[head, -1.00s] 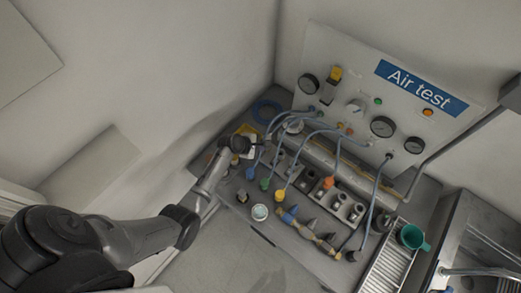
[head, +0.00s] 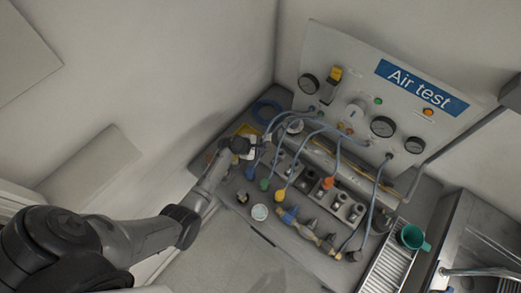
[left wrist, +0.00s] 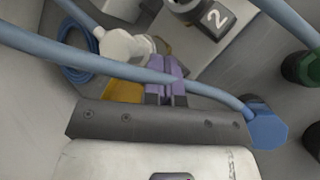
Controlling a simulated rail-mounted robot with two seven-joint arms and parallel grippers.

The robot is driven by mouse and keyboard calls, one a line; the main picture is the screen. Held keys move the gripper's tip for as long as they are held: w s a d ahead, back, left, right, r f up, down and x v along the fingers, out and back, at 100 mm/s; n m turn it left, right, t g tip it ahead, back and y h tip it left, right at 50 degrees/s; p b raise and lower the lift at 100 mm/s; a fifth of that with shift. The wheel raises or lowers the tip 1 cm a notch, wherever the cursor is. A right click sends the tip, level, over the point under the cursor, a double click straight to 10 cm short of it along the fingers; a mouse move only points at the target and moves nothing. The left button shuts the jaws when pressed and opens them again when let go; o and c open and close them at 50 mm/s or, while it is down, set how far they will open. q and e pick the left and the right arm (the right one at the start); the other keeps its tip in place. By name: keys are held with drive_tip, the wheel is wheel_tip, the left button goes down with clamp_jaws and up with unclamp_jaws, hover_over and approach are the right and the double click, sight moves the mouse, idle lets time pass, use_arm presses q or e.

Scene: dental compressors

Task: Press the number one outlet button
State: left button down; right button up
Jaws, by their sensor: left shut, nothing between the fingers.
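My left gripper (head: 250,146) is at the left end of the test bench, beside the hoses. In the left wrist view its purple fingers (left wrist: 166,80) are shut and empty, with a blue hose (left wrist: 90,58) crossing in front of them. A white fitting (left wrist: 124,45) is left of the fingers. I cannot make out a number one label or its button; the hose and gripper may hide it. My right gripper is not in view.
A blue connector (left wrist: 268,124) and a green connector (left wrist: 300,68) are right of the fingers. Several hoses run to the Air test panel (head: 345,85). The wall is close at left.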

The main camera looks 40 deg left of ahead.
use_arm(q)
drive_tip(key=shift+f, duration=0.5)
idle(0.4)
drive_tip(key=shift+r, duration=0.15)
drive_tip(key=shift+r+p, duration=0.75)
drive_tip(key=shift+p, duration=0.1)
wheel_tip(320, 180, up, 5)
drive_tip(key=p, duration=0.5)
drive_tip(key=shift+p, duration=0.35)
drive_tip(key=shift+s, duration=0.1)
idle(0.6)
